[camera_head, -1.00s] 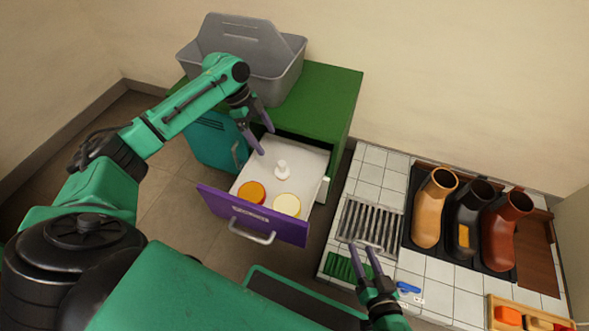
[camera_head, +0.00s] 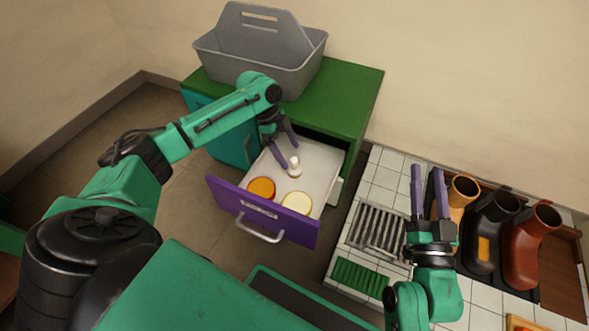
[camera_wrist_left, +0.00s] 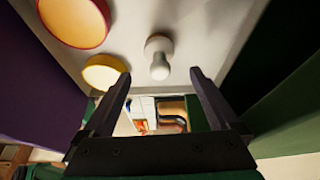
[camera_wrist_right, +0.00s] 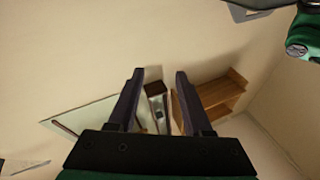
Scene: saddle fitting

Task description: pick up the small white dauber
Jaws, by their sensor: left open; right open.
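The small white dauber (camera_head: 295,165) stands upright in the open drawer (camera_head: 322,160), towards its back. My left gripper (camera_head: 289,156) is open at the drawer, with its fingertips close to the dauber. In the left wrist view the dauber (camera_wrist_left: 159,56) shows just ahead of and between the two open fingers (camera_wrist_left: 160,85); no finger clearly touches it. My right gripper (camera_head: 429,172) is open and empty above the tiled counter, in front of the tan boot. In the right wrist view its fingers (camera_wrist_right: 158,75) are apart with nothing between them.
An orange-lidded tin (camera_head: 261,189) and a cream-lidded tin (camera_head: 297,204) sit nearer the purple drawer front (camera_head: 262,212). A grey caddy (camera_head: 262,55) stands on the green cabinet (camera_head: 350,92). Several boots, including a brown one (camera_head: 528,250), and a metal grate (camera_head: 378,230) are on the counter.

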